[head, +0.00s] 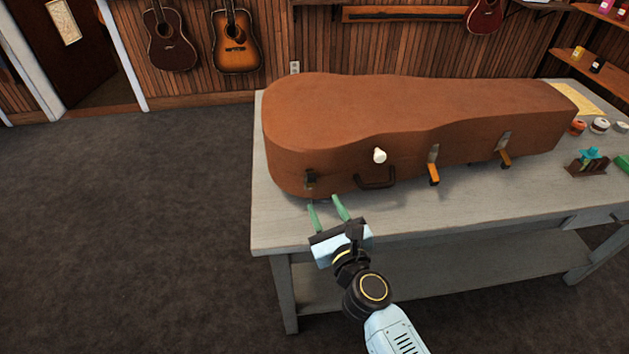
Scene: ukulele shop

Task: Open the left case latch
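A brown guitar case (400,115) lies closed on the grey table. Its left latch (311,178) is a small dark metal piece on the front side, near the wide left end. Two other latches, one in the middle (433,171) and one at the right (504,153), have orange-brown levers that stick out and down. A dark handle (375,179) is between the left and middle latches. My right gripper (327,211) is in front of and just below the left latch, its two green fingers apart with nothing between them. My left gripper is not in view.
The grey table (400,225) has bare room along its front edge. At the table's right are small round containers (599,125) and a dark rack (588,165). Guitars hang on the wall behind.

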